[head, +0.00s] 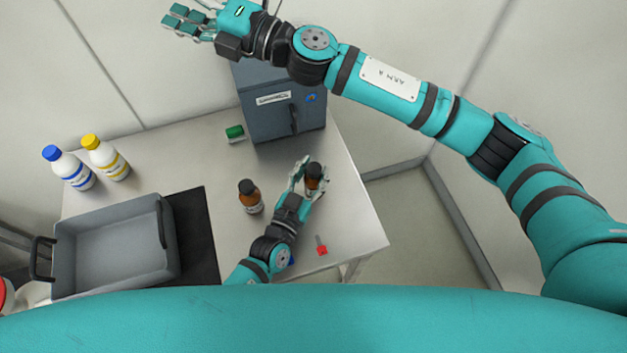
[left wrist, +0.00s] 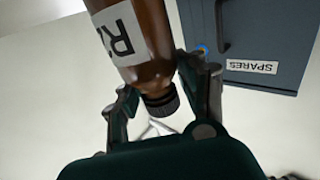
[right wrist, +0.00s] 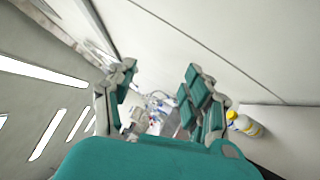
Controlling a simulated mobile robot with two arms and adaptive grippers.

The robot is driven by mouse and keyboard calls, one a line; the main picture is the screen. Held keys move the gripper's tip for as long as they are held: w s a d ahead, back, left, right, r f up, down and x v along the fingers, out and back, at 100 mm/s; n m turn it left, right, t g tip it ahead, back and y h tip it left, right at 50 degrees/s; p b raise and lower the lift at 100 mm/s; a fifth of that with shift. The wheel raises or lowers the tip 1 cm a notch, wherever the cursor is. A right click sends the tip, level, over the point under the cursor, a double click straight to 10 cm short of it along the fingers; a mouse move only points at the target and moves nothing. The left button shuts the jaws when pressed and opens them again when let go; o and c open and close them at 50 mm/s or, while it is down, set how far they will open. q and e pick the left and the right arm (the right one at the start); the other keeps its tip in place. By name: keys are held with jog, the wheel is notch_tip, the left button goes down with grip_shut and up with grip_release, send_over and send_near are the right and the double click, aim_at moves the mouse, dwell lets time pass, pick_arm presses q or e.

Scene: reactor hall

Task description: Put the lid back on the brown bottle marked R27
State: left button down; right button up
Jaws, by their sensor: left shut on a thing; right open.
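A brown bottle (head: 314,183) with a white label stands on the right of the table in the head view. In the left wrist view the bottle (left wrist: 148,40) shows large, its label reading "R2" with the rest cut off. Its dark ribbed top (left wrist: 160,104) looks like a lid in place. My left gripper (head: 308,177) is shut on this bottle, a finger on each side near its shoulder. A second brown bottle (head: 250,200) with a black top stands to its left; its label is unreadable. My right gripper (head: 174,22) is open and empty, high at the upper left.
A dark blue-grey cabinet (head: 285,120) marked SPARES stands behind the bottles. A green cylinder (head: 235,132) lies beside it. A grey tray (head: 115,245), two white bottles (head: 72,170) and a red-handled object (head: 321,249) are on the table.

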jog(key=w+d+f+m+t+h, duration=0.6)
jog(key=w+d+f+m+h, duration=0.5)
jog(key=m, duration=0.5)
jog(key=m+g+h, duration=0.1)
jog(key=g+h, duration=0.7)
jog(key=g, duration=0.4)
send_over(314, 168)
jog(key=w, duration=0.1)
jog(key=f, duration=1.5)
jog(key=shift+a, duration=0.2)
jog(key=shift+s+d+g, duration=0.25)
jog(key=shift+s+g, duration=0.15)
jog(key=shift+s, duration=0.1)
jog(key=shift+f, duration=0.15)
jog(key=shift+f, duration=3.9)
